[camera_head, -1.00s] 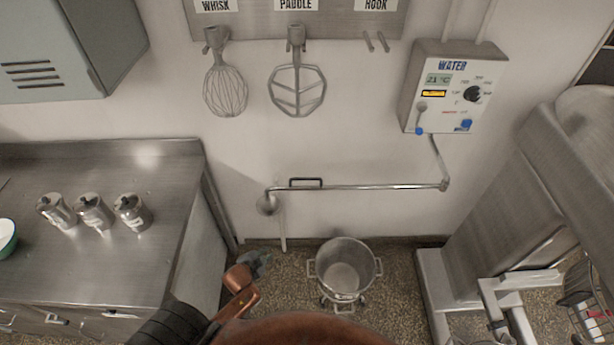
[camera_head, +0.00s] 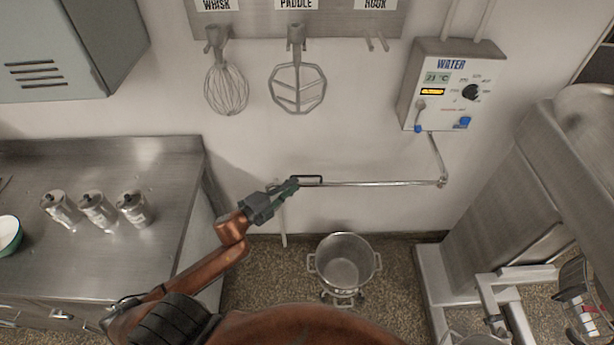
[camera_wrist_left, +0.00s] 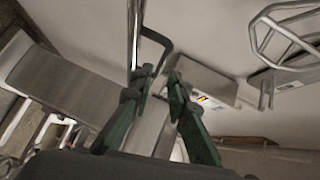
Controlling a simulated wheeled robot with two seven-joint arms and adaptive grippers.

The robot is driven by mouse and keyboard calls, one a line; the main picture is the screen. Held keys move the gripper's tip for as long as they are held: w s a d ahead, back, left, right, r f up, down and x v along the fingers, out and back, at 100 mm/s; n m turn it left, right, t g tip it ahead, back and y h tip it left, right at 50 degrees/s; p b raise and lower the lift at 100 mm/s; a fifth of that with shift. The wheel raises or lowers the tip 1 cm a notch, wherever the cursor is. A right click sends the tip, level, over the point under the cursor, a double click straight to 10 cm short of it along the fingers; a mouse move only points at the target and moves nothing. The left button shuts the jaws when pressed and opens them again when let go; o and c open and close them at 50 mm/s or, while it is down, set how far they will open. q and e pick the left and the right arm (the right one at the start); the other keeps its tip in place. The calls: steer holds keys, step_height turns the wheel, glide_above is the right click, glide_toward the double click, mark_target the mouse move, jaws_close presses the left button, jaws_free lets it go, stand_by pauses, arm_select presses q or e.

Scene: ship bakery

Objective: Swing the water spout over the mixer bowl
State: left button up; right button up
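The water spout (camera_head: 385,184) is a thin steel pipe along the wall, jointed at its right end below the water box. Its dark handle (camera_head: 308,178) stands near its left end; the handle also shows in the left wrist view (camera_wrist_left: 157,40). The spout's left end is partly hidden behind my left gripper (camera_head: 291,186). In the left wrist view the green fingers (camera_wrist_left: 157,76) are apart, with the handle just beyond their tips and nothing clearly held. A steel bowl (camera_head: 345,262) with two side handles stands on a wheeled base on the floor, below the pipe. My right gripper is out of view.
The mixer (camera_head: 505,195) stands at the right. The water box (camera_head: 450,88) is on the wall above the spout joint. A whisk (camera_head: 226,88) and a paddle (camera_head: 298,85) hang above. A steel counter (camera_head: 110,255) with canisters (camera_head: 97,209) is at the left.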

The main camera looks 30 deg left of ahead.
mark_target(307, 177)
arm_select(q)
steer(key=p+x, duration=0.1)
steer(key=x, duration=0.6)
steer(key=shift+w+d, duration=0.1)
steer(key=shift+w, duration=0.25)
jaws_close()
stand_by(0.3)
